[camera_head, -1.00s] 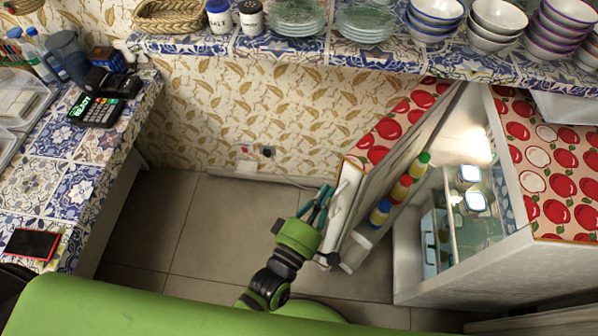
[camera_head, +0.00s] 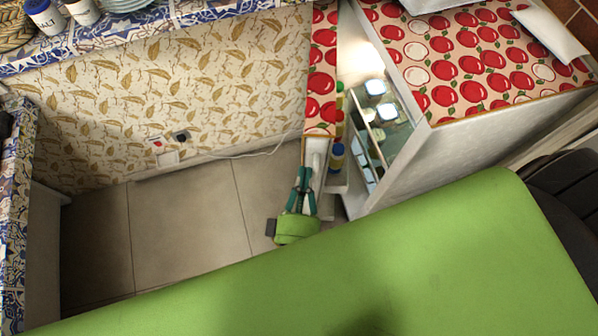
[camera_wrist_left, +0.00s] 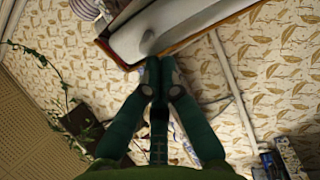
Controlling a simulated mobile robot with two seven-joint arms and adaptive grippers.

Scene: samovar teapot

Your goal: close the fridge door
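The fridge (camera_head: 400,170) is white with a red-apple covering and stands at the right in the head view. Its door (camera_head: 321,75) is ajar, with a gap showing lit shelves and bottles in the door rack. My left gripper (camera_head: 303,172) is at the near end of the door, on its outer side, by the white door edge (camera_head: 317,155). In the left wrist view the fingertips (camera_wrist_left: 159,65) are together just below the white, brown-edged door panel (camera_wrist_left: 180,25), with nothing seen between them. Whether they touch the door is unclear. My right gripper is out of view.
A tiled counter (camera_head: 14,220) stands at the left, and a tiled shelf (camera_head: 120,35) with jars and plates runs along the wall. A wall socket and a cable (camera_head: 240,155) are behind the door. The floor (camera_head: 190,220) left of the gripper is clear.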

